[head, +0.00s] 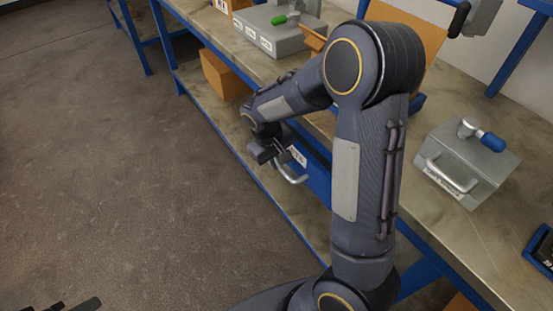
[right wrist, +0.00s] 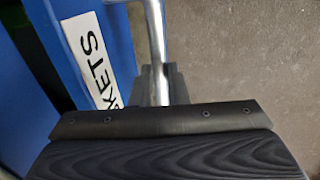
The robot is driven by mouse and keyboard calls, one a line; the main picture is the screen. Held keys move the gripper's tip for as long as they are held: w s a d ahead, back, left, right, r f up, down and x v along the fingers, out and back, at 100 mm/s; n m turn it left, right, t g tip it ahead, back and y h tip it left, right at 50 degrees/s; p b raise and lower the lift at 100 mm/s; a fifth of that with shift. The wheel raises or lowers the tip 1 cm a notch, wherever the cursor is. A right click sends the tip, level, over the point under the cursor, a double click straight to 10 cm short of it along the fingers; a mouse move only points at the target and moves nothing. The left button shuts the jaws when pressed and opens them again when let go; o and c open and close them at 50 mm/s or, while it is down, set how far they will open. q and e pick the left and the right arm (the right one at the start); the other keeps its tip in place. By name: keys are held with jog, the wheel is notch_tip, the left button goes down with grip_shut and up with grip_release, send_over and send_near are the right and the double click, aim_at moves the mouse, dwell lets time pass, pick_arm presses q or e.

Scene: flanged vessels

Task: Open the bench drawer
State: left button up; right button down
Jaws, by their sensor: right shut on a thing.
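The bench drawer has a blue front (head: 317,178) under the bench top, with a white label ending in "KETS" in the right wrist view (right wrist: 92,60). Its silver bar handle (head: 291,178) also shows in the right wrist view (right wrist: 156,50). My right gripper (head: 268,152) is at the handle, its jaws shut on the bar. My arm hides much of the drawer, and I cannot tell whether it stands out from the bench. Dark tips at the bottom left edge appear to be my left gripper (head: 76,304), mostly out of frame, far from the drawer.
The bench top (head: 420,215) carries a grey box with a blue-handled valve (head: 465,160) and, farther back, a grey box with a green-handled valve (head: 275,30). A cardboard box (head: 223,75) sits on the lower shelf. The floor (head: 120,180) left of the bench is clear.

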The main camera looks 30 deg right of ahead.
jog(key=s+a, duration=0.1)
jog(key=a, duration=2.1)
jog(key=shift+s, duration=0.35)
jog(key=c, duration=1.4)
grip_release()
jog(key=shift+d, duration=0.1)
notch_tip(320, 180, up, 8)
jog(key=a+p, duration=0.1)
jog(key=shift+a+f, duration=0.15)
jog(key=shift+a, duration=0.15)
